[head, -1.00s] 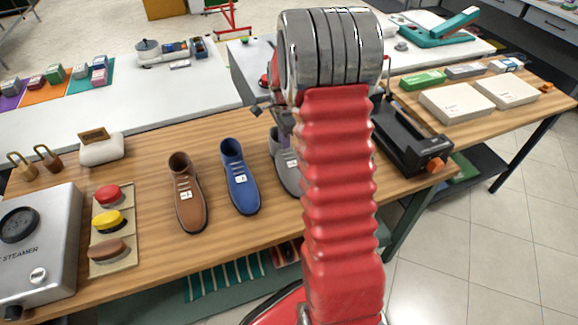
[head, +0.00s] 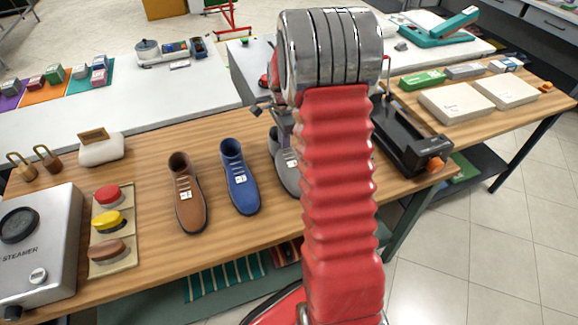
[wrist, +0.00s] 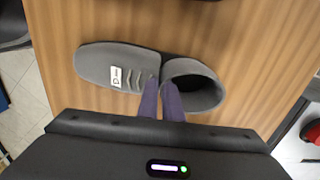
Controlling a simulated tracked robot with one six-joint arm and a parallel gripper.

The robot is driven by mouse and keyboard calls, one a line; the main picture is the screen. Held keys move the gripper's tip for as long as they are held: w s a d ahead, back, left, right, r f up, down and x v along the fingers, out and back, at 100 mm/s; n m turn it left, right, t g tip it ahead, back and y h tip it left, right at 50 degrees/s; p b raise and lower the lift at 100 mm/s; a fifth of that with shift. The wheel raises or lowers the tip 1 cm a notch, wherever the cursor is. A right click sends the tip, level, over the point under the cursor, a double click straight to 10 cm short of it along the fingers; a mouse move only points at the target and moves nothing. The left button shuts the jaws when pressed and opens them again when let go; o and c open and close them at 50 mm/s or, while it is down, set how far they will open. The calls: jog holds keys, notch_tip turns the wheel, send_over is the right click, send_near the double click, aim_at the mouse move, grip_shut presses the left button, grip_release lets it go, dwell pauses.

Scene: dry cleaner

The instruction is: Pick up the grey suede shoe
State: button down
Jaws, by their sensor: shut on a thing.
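The grey suede shoe (head: 288,174) stands on the wooden table, partly hidden behind my red arm in the head view. In the wrist view the shoe (wrist: 118,75) lies across the picture, its toe to the left and its ankle opening to the right, with a white tag on its laces. My gripper (wrist: 161,84) has its two fingers close together at the shoe's middle, between the laces and the opening. It is shut on the shoe there.
A blue shoe (head: 240,180) and a brown shoe (head: 188,196) stand to the left. A black device with an orange knob (head: 410,140) stands close on the right. A steamer (head: 38,245) and a brush board (head: 112,262) are at the far left.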

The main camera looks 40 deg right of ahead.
dwell(0.3)
notch_tip(320, 180, up, 10)
jog(key=shift+f, duration=0.1)
dwell(0.5)
jog(key=shift+s, duration=0.1)
dwell(0.5)
